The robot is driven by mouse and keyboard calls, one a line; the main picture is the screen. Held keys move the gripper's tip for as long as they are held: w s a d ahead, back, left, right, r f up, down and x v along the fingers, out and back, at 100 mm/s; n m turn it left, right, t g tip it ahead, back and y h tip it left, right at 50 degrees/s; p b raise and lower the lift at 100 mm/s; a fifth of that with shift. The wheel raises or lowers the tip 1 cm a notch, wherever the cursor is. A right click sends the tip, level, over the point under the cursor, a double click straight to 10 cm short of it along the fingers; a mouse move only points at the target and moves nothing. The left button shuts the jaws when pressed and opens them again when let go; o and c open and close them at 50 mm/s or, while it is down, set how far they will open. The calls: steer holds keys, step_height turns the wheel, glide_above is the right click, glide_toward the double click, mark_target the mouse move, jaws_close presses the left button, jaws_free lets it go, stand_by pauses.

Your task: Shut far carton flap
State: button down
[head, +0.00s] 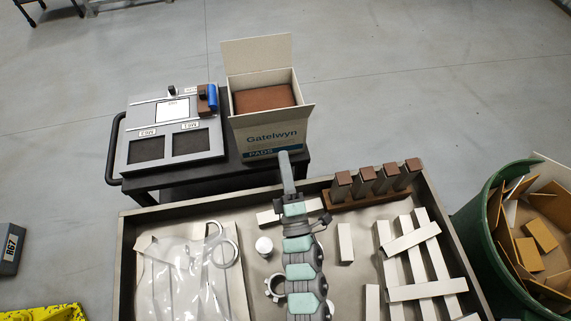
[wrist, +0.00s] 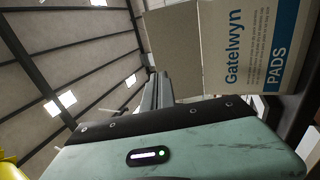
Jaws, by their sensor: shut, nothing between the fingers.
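The white carton (head: 268,138), marked "Gatelwyn PADS", stands open on a dark cart with a brown block (head: 265,98) inside. Its far flap (head: 257,53) stands raised at the back. Its near flap (head: 272,116) is folded outward over the front. My gripper (head: 284,155) is shut and empty. In the head view its tip overlaps the carton's lower front edge; I cannot tell if they touch. In the wrist view the shut fingers (wrist: 162,88) are beside the carton's printed front (wrist: 250,45), with a tan flap (wrist: 173,42) alongside. The far flap is hidden there.
A grey panel (head: 205,158) with dark windows and a blue cylinder (head: 213,97) stands left of the carton. A row of brown-topped posts (head: 365,183) is at the right. The tray (head: 130,250) below holds slats and plastic bags. A green bin (head: 480,250) stands right.

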mark_target(274, 112)
steer(key=p+x, duration=0.1)
steer(key=x, duration=0.9)
steer(key=shift+r+p, duration=0.1)
steer(key=shift+p, duration=0.25)
